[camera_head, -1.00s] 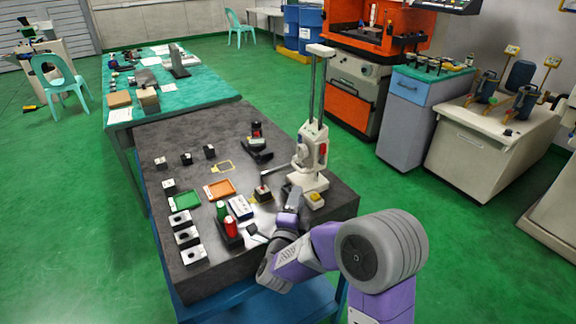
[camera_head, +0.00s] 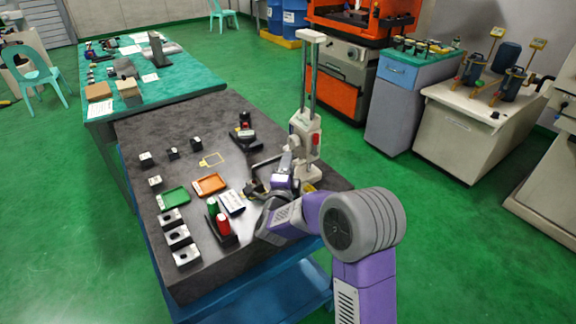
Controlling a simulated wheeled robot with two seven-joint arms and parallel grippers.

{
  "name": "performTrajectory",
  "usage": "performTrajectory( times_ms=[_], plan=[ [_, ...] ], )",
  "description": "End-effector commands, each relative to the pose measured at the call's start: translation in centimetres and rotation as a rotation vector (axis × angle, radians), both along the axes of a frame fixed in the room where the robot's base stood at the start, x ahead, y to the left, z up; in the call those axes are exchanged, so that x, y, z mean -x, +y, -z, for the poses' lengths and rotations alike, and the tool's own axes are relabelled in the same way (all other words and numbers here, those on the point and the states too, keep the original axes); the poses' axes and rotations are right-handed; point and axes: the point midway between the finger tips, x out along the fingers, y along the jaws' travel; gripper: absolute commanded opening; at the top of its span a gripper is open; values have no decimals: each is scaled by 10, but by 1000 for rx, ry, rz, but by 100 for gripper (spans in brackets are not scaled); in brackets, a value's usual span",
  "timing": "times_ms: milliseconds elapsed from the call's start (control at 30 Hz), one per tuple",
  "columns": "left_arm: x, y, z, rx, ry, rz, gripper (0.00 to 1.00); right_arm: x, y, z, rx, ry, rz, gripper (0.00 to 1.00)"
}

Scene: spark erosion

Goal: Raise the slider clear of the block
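The height gauge stands at the table's right edge, with its slider (camera_head: 305,138) low on two upright columns (camera_head: 310,80). The slider is pale with a red part on its face. My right gripper (camera_head: 287,160) is at the slider's lower left, close to it. I cannot tell whether it touches the slider or whether its fingers are open or shut. A small dark block (camera_head: 254,188) lies left of the gripper, partly hidden by it. The gap between the gauge's probe and the block cannot be made out. My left gripper is out of view.
A black fixture (camera_head: 243,133) stands behind the gripper. The table's rear left is clear.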

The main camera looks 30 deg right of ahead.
Motion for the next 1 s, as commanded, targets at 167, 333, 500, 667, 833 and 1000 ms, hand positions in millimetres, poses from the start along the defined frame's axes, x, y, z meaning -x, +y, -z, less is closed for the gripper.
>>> performTrajectory(
  times_ms=[167, 333, 500, 667, 833, 1000],
  plan=[
    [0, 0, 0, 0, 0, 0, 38, 0, 0, 0, 0, 0, 0, 29],
    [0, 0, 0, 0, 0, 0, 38, 0, 0, 0, 0, 0, 0, 3],
    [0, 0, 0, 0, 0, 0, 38, 0, 0, 0, 0, 0, -1, 0],
    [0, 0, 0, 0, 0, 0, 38, 0, 0, 0, 0, 0, -1, 0],
    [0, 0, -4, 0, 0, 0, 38, 0, 0, -23, -1, -6, -1, 0],
    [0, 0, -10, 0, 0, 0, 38, 0, 1, -58, -1, -7, -1, 0]
  ],
)
